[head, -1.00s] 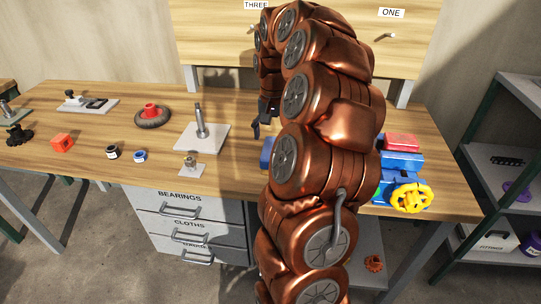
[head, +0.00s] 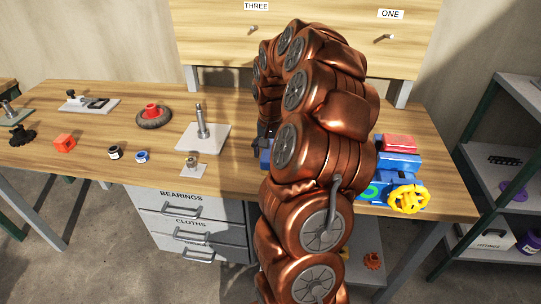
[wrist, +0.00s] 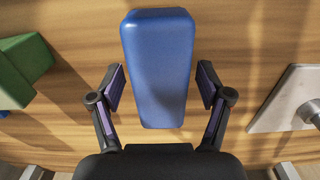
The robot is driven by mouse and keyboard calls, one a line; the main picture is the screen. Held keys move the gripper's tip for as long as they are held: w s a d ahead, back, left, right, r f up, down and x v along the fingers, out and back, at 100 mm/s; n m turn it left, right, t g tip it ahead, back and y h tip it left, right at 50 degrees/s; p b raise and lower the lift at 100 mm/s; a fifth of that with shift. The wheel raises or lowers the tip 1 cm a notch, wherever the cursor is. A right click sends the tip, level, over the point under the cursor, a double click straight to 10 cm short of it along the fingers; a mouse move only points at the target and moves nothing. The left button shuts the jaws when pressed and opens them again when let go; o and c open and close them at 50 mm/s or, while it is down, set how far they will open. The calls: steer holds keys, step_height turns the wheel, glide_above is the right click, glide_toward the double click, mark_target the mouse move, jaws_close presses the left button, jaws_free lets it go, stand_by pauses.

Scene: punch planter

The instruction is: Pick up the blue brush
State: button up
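The blue brush shows in the wrist view as a plain blue block (wrist: 158,65) with rounded edges, lying on the wooden bench; no bristles are visible. My gripper (wrist: 161,88) is open, with one finger on each side of the block's near part and a narrow gap on both sides. In the head view only a small blue patch (head: 265,158) shows at the left edge of my arm. My arm hides the rest of it and most of my gripper.
In the wrist view a green object (wrist: 22,72) is at left and a grey metal plate (wrist: 290,100) at right. In the head view a plate with an upright post (head: 202,135) stands left of my arm. A blue vise with a yellow handwheel (head: 409,198) is at right.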

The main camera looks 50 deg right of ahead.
mark_target(271, 148)
steer(key=c, duration=1.1)
steer(key=shift+r, duration=0.1)
steer(key=shift+c, duration=0.2)
step_height(271, 148, up, 10)
steer(key=shift+f+b, duration=0.1)
steer(key=shift+b, duration=0.95)
